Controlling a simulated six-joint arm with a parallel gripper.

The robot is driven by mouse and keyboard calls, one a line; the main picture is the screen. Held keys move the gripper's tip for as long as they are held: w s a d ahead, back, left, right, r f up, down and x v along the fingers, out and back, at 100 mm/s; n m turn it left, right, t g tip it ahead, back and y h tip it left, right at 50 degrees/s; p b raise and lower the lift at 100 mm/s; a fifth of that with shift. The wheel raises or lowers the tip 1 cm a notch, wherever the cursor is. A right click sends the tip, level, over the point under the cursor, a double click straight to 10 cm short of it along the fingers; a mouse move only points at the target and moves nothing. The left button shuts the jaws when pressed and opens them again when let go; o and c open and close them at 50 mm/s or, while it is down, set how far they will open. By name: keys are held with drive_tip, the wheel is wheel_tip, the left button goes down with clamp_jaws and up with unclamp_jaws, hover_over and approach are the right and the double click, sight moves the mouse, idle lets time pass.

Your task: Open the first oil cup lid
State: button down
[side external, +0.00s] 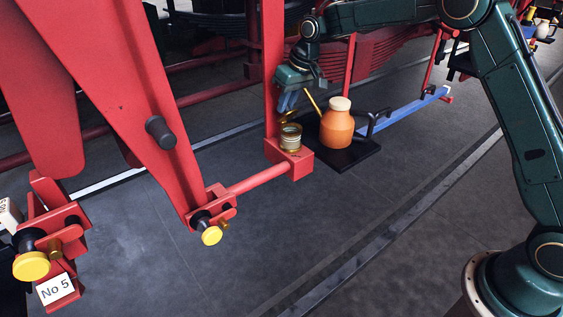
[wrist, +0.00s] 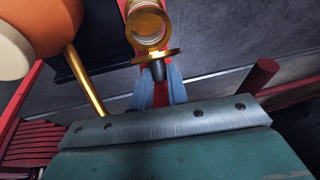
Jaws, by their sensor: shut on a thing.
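The brass oil cup (side external: 290,141) sits on a red block at the end of a red bar. Its round mouth is uncovered and also shows in the wrist view (wrist: 148,26). The brass lid (side external: 287,117) is tilted up at the cup's rim; in the wrist view the lid (wrist: 172,55) shows nearly edge-on, with a dark knob. My gripper (side external: 287,104) is above the cup with its blue-grey fingers shut on that knob, and the fingers also show in the wrist view (wrist: 157,86). Whether a hinge joins lid and cup is not clear.
An orange oil can (side external: 337,127) with a pale cap and brass spout stands on a black tray (side external: 352,161) close beside my gripper. A red upright post (side external: 271,60) rises behind the cup. Yellow-capped fittings (side external: 211,236) are at the lower left. The floor in front is clear.

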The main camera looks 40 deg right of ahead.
drive_tip(key=shift+w+g, duration=0.15)
drive_tip(key=shift+g, duration=0.15)
drive_tip(key=c, duration=1.4)
unclamp_jaws()
drive_tip(key=shift+o, duration=0.2)
drive_tip(key=shift+r, duration=0.1)
drive_tip(key=v, duration=1.3)
drive_tip(key=shift+r, duration=0.3)
